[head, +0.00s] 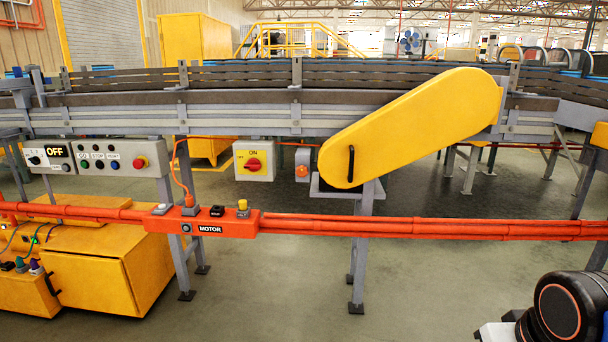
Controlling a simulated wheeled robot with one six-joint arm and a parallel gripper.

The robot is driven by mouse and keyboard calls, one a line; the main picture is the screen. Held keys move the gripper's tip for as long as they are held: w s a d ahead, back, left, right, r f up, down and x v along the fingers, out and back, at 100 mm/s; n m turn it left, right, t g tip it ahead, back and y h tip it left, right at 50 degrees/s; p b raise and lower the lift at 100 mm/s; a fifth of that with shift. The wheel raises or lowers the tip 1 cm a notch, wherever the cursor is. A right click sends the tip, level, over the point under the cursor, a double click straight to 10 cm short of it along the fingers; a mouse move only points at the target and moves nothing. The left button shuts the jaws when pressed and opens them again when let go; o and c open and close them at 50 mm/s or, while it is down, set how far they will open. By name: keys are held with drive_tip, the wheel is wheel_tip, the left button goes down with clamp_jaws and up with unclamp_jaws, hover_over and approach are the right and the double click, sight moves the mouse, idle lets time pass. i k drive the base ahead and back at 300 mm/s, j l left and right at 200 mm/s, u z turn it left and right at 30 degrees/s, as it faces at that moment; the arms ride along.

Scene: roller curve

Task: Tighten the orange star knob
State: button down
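The orange star knob (302,171) is small and sits on the front of a narrow grey plate (303,157). The plate hangs under the conveyor frame, between the yellow switch box and the lower end of the yellow guard. The knob faces me, and nothing covers it. I cannot tell how tight it is. My gripper is not in view. Only a dark, rounded part of my arm shows at the bottom right corner, far from the knob.
The yellow switch box (253,161) with a red dial reads ON. A large yellow guard (415,125) slopes up to the right. An orange rail (430,226) with a MOTOR panel (209,229) crosses in front, below the knob. Grey legs stand beneath. The near floor (280,290) is clear.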

sight(301, 171)
drive_tip(key=i+j, duration=0.1)
drive_tip(key=j, duration=0.3)
drive_tip(key=i+j, duration=0.1)
drive_tip(key=j, duration=0.3)
drive_tip(key=i+j, duration=0.15)
drive_tip(key=j, duration=0.25)
drive_tip(key=i+j, duration=0.1)
drive_tip(key=j, duration=0.3)
